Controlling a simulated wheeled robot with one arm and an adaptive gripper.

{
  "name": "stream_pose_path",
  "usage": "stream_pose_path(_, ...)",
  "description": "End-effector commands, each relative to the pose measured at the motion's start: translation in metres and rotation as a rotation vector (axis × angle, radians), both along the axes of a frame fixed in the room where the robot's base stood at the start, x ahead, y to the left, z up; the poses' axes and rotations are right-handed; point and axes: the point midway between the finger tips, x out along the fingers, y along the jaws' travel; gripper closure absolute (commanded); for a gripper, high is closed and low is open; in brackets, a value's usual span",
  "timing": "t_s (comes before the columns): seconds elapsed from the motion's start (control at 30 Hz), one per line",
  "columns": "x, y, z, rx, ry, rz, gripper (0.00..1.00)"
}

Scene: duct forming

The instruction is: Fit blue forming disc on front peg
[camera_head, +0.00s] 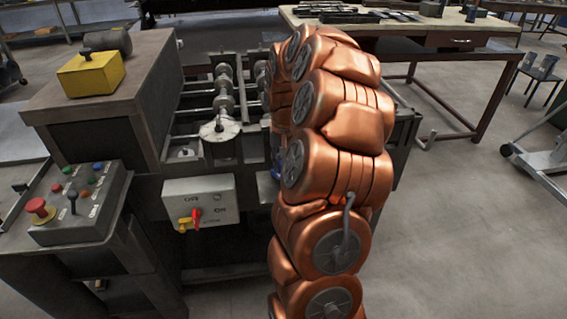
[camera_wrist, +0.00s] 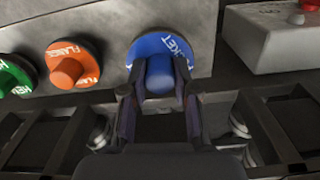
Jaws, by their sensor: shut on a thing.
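The blue forming disc (camera_wrist: 152,47) shows in the wrist view, with white lettering and a blue knob in its middle. My gripper (camera_wrist: 158,78) is shut on this knob, one finger on each side. The disc is in front of a grey surface, in line with two other discs; I cannot tell whether it touches that surface. In the head view my arm hides the gripper and most of the area around it. A pale round plate with a short upright stub (camera_head: 219,128) is at the front of the roller machine; I cannot tell whether this is the front peg.
An orange disc (camera_wrist: 68,66) and a green disc (camera_wrist: 13,77) are left of the blue one. A grey box with a red button (camera_wrist: 280,38) is at right. The machine carries a control panel (camera_head: 75,203) and switch box (camera_head: 200,202). Open floor (camera_head: 470,230) lies right.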

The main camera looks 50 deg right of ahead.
Motion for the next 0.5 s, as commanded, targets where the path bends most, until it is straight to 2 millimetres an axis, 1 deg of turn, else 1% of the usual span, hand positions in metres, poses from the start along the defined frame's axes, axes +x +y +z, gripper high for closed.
stream_pose_path(0.5,0.000,0.000,-0.010,0.000,0.000,0.000,1.00)
